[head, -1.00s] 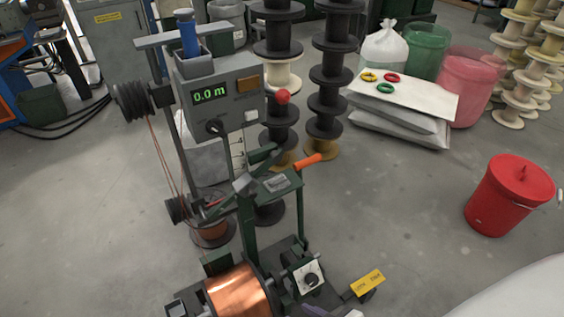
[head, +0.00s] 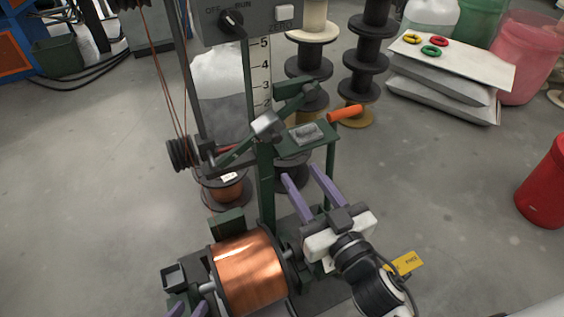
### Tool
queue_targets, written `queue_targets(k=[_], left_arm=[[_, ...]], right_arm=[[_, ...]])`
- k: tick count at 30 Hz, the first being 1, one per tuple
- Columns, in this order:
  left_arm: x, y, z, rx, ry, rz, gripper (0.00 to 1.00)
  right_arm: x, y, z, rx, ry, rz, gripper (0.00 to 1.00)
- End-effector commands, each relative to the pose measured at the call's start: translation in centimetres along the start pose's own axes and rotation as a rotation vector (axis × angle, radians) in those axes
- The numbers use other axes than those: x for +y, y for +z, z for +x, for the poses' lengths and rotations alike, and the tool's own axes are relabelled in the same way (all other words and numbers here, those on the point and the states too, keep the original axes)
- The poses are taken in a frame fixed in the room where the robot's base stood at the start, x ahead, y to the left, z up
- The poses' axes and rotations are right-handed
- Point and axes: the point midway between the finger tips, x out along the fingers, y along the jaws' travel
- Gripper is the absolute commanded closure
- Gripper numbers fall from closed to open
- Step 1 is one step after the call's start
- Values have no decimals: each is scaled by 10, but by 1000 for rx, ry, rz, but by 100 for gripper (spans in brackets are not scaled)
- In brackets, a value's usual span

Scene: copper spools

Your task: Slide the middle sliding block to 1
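A light grey block (head: 267,125) sits on this arm, just below the visible part of the scale. I cannot tell for certain whether it is the middle sliding block. My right gripper (head: 302,173) is open and empty, with purple fingers pointing up below the small green shelf and to the right of the block.
A copper spool (head: 248,270) lies in the machine's base. A green shelf (head: 309,138) with an orange handle (head: 346,113) stands above my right gripper. Copper wires run down to a black pulley (head: 182,154) at left. Black spool stacks (head: 365,62) stand behind.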

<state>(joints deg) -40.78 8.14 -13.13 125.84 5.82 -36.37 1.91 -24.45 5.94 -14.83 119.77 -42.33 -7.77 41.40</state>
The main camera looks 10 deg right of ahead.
Motion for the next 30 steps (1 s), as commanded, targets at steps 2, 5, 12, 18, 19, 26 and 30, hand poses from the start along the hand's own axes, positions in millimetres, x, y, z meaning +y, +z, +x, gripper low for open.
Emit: queue_targets(k=[2, 5, 12, 18, 19, 26, 30], left_arm=[[0, 3, 3, 1, 3, -1, 69], [0, 2, 2, 1, 4, -1, 69], [1, 2, 4, -5, 7, 1, 69], [2, 3, 6, -13, 12, 4, 69], [2, 4, 7, -14, 12, 4, 69], [3, 4, 8, -22, 16, 6, 69], [3, 5, 8, -24, 16, 6, 69]], right_arm=[[-1, -1, 3, 18, -5, -2, 60], [-2, -4, 10, 25, -8, -1, 60], [-2, -5, 48, 26, -8, -4, 60], [-2, -5, 81, 24, -6, -4, 60], [-2, -6, 86, 24, -6, -4, 60], [-2, -5, 103, 21, -6, -3, 60], [-2, -5, 105, 20, -6, -2, 60]])
